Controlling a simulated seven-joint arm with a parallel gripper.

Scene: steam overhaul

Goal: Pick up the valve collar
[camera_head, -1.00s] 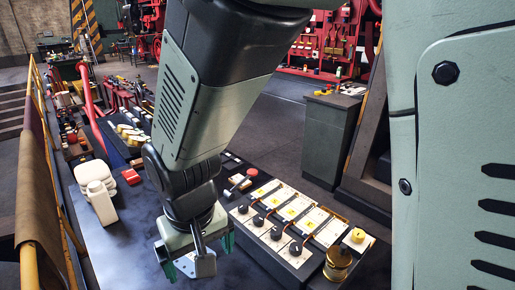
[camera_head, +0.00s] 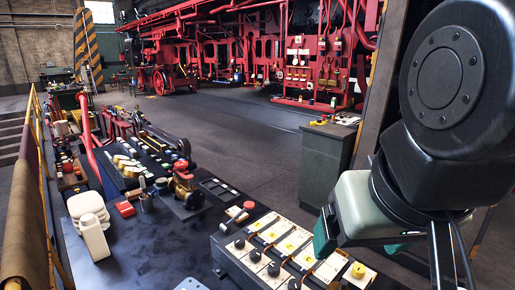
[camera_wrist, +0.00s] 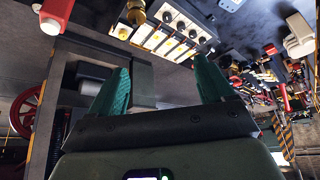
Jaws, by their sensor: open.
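I cannot tell for certain which piece is the valve collar. A round brass piece (camera_wrist: 136,12) stands beside the switch panel at the top of the wrist view; it may be the collar. A red and brass valve body (camera_head: 185,188) stands on the workbench in the head view. My gripper (camera_wrist: 160,66) is open, with its two teal fingers spread and nothing between them. In the head view it is at the right, raised beyond the panel's right end, and partly hidden by my arm. It is well apart from the brass piece.
The switch panel (camera_head: 290,250) has black knobs and a yellow button. A grey cabinet (camera_head: 325,160) stands behind. A red object (camera_wrist: 57,12) is at the wrist view's upper left.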

